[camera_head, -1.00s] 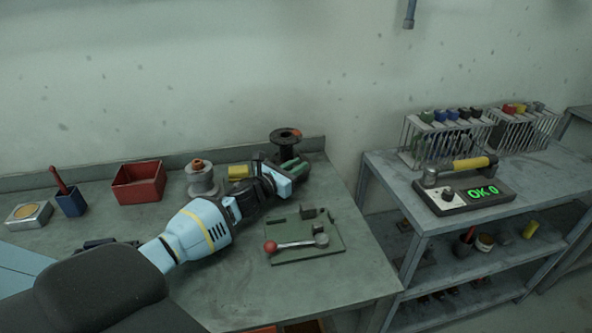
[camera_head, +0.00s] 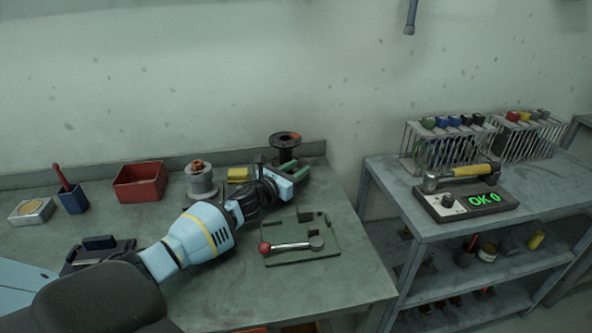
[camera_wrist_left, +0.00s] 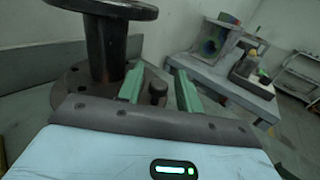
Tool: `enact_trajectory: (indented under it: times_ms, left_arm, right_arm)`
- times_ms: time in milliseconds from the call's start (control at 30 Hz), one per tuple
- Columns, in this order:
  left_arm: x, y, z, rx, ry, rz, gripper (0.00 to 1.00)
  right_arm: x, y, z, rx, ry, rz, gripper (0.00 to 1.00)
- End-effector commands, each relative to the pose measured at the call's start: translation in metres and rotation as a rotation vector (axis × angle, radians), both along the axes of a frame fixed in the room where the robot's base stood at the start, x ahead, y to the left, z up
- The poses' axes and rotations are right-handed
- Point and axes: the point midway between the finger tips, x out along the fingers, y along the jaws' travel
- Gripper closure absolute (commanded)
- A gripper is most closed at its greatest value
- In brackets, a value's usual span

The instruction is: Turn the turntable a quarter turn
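The turntable appears to be the dark flanged fitting (camera_head: 285,142) at the back right corner of the bench. In the left wrist view it shows as a dark round base with a thick column (camera_wrist_left: 103,48) and a top disc. A short dark peg (camera_wrist_left: 157,92) stands up at the base's right side. My left gripper (camera_head: 292,169) reaches the fitting from the front. In the left wrist view its green fingers (camera_wrist_left: 158,90) are apart, one on each side of the peg, with gaps showing. The base is mostly hidden by my gripper in the head view. My right gripper is not in view.
A green plate (camera_head: 322,248) with a red-knobbed lever (camera_head: 290,247) lies right of my forearm. A grey spool (camera_head: 201,182), yellow block (camera_head: 238,174), red bin (camera_head: 139,182) and blue cup (camera_head: 73,199) stand behind it. A shelf (camera_head: 395,186) stands right, past a gap.

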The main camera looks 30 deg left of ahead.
Motion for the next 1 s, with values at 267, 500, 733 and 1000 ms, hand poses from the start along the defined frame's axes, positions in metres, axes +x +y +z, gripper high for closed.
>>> enact_trajectory:
  times_ms: [267,500,733,1000]
  left_arm:
    - [0.0,0.001,0.0,0.0,0.0,0.001,0.62]
    - [-0.015,0.003,-0.001,0.003,0.001,0.002,0.62]
    - [-0.047,0.005,-0.001,0.001,0.002,0.0,0.62]
    - [-0.073,0.008,-0.001,0.0,0.002,0.001,0.62]
  right_arm:
    - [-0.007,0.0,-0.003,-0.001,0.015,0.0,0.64]
    - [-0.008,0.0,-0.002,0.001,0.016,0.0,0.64]
    - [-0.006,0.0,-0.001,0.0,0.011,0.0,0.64]
    - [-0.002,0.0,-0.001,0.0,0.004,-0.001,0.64]
